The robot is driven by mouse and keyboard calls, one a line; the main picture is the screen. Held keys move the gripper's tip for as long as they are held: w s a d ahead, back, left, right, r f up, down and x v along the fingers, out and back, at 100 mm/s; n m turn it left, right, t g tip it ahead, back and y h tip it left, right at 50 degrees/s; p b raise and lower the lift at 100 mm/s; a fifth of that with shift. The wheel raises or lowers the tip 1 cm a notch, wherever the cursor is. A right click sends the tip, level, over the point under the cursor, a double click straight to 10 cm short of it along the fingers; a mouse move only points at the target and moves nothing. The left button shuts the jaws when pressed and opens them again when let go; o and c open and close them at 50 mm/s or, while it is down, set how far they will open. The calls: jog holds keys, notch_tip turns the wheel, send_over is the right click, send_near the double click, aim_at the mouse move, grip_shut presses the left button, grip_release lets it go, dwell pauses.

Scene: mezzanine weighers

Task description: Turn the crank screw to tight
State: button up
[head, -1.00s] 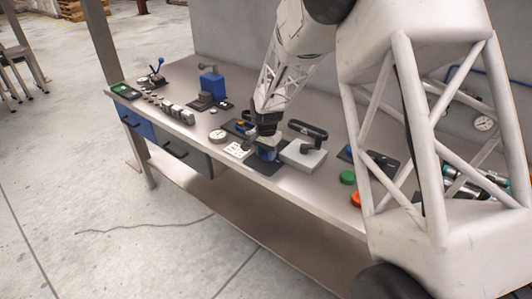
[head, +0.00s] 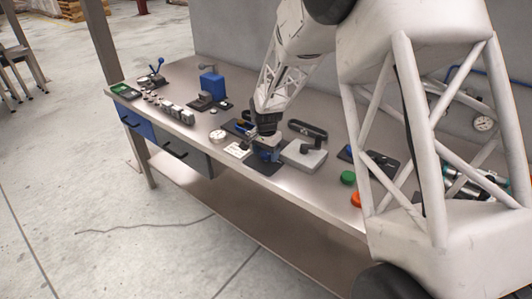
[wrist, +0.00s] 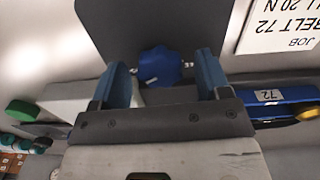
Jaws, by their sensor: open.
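A blue lobed knob (wrist: 160,66) with a metal pin showing at each side lies between the fingertips of my gripper in the wrist view; it looks like the crank screw's handle, but I cannot be sure. My gripper (wrist: 162,78) is open, with one blue-padded finger on each side of the knob and a gap at both sides. A dark base plate (wrist: 150,22) lies beyond the knob. In the head view my gripper (head: 266,143) points down over this dark plate (head: 262,171), and it hides most of the blue fixture (head: 269,156). I cannot tell how tight the screw is.
A grey block (head: 304,155) with a black handle stands right of my gripper. A round dial (head: 217,136) is left. Green (head: 348,177) and orange (head: 357,199) buttons stand farther right.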

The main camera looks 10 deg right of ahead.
aim_at(266, 154)
notch_tip(266, 154, up, 7)
jog(key=shift+r, duration=0.4)
dwell(0.4)
jog(key=shift+s+r, duration=0.15)
jog(key=shift+r, duration=0.05)
jog(key=s+d+r+n+t, duration=0.15)
jog(key=s+r, duration=0.35)
jog(key=s, duration=0.5)
jog(key=s+d+r+n, duration=0.25)
jog(key=s+r, duration=0.35)
jog(key=s, duration=0.5)
jog(key=s+d+r+n+t, duration=0.1)
jog(key=s+d+r+n, duration=0.3)
jog(key=s, duration=1.8)
jog(key=shift+s+r, duration=0.25)
jog(key=shift+r, duration=0.05)
